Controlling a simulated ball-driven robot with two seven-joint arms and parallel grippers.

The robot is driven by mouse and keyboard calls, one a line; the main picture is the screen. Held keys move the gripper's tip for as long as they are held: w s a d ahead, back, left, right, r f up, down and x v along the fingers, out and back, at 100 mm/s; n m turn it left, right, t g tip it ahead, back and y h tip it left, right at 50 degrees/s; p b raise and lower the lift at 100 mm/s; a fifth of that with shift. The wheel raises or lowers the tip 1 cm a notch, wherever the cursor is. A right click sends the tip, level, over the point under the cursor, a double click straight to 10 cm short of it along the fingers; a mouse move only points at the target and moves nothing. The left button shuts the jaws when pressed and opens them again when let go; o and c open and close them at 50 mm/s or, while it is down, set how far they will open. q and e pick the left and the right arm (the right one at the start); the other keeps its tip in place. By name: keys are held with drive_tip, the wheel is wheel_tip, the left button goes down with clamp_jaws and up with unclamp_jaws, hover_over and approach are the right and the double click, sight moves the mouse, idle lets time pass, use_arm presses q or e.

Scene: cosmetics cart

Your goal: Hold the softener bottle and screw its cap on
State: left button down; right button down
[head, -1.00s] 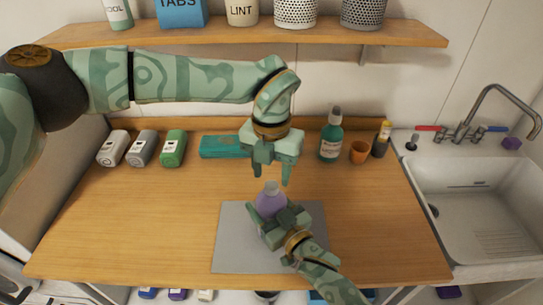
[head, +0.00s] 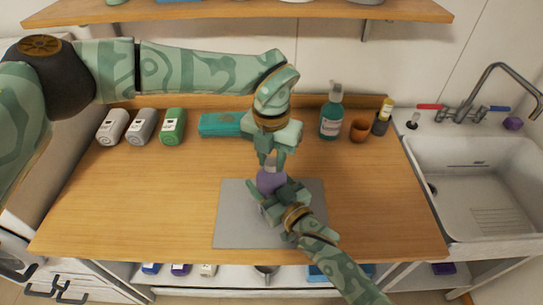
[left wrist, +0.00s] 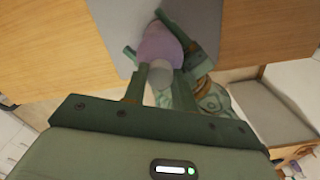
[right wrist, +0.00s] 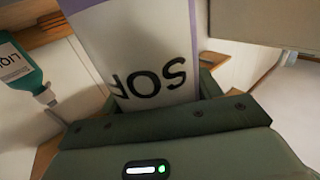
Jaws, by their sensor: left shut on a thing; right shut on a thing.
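The purple softener bottle (head: 271,182) stands upright over the grey mat (head: 236,222); its base is hidden. In the right wrist view its pale label (right wrist: 145,60) with the letters "SOF" fills the space between the fingers. My right gripper (head: 268,194) is shut on the bottle's body from the front. My left gripper (head: 271,158) points down from above and is shut on the grey cap (left wrist: 161,76), at the bottle's top. Its fingers partly hide the cap in the head view. I cannot tell how far the cap is threaded.
A teal bottle (head: 331,112), an orange cup (head: 360,130) and a dark bottle with a yellow top (head: 382,117) stand at the back right. A teal box (head: 220,124) and several small bottles (head: 143,127) are at the back left. A sink (head: 480,180) is at right.

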use_arm(q)
drive_tip(key=shift+m, duration=0.8)
drive_tip(key=c, duration=1)
unclamp_jaws()
drive_tip(key=shift+c, duration=0.2)
drive_tip(key=shift+r, duration=0.1)
wheel_tip(320, 180, up, 12)
use_arm(e)
drive_tip(key=shift+c, duration=1.2)
unclamp_jaws()
